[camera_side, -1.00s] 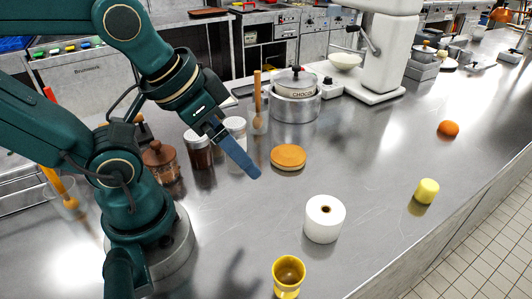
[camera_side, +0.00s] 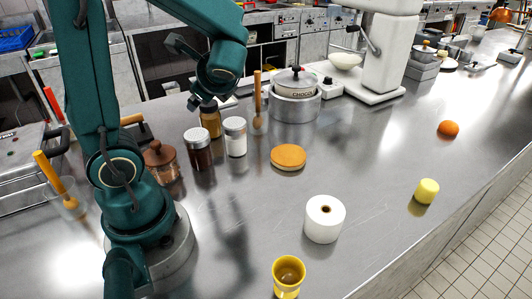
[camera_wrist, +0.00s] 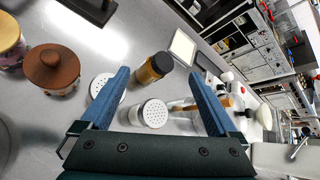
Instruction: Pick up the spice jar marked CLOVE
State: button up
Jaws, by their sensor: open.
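No jar label can be read, so I cannot tell which jar is marked CLOVE. In the side view, an amber jar with a dark lid (camera_side: 210,122) stands behind a dark jar with a pale lid (camera_side: 199,152) and a white-topped jar (camera_side: 235,138). A brown jar with a wooden lid (camera_side: 161,163) stands at left. My wrist is above the amber jar there; the fingers are mostly hidden. In the wrist view, my gripper (camera_wrist: 162,74) is open, with the amber jar (camera_wrist: 153,69) showing between its blue fingers. A perforated lid (camera_wrist: 152,113) shows nearer.
An orange-topped round item (camera_side: 288,157), a white roll (camera_side: 324,220) and a yellow cup (camera_side: 288,276) stand on the steel counter. A pot (camera_side: 295,105) and a wooden-handled utensil (camera_side: 258,100) stand near the jars.

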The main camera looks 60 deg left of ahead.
aim_at(211, 119)
jog(key=shift+w+a+f+m+g+y, duration=0.15)
jog(key=shift+w+a+f+m+y, duration=0.3)
jog(key=shift+a+f+m, duration=0.85)
jog(key=shift+w+a+f+m+g+y, duration=0.25)
jog(key=shift+w+a+f+m, duration=0.5)
jog(key=shift+a+f, duration=1.1)
jog(key=shift+w+a+f+m+g+y, duration=0.1)
jog(key=shift+w+a+f+m+y, duration=0.3)
jog(key=shift+a+f+m, duration=1.15)
jog(key=shift+a+r+n, duration=0.4)
jog(key=shift+a+r, duration=0.05)
jog(key=shift+r, duration=0.05)
jog(key=shift+c, duration=0.3)
grip_shut()
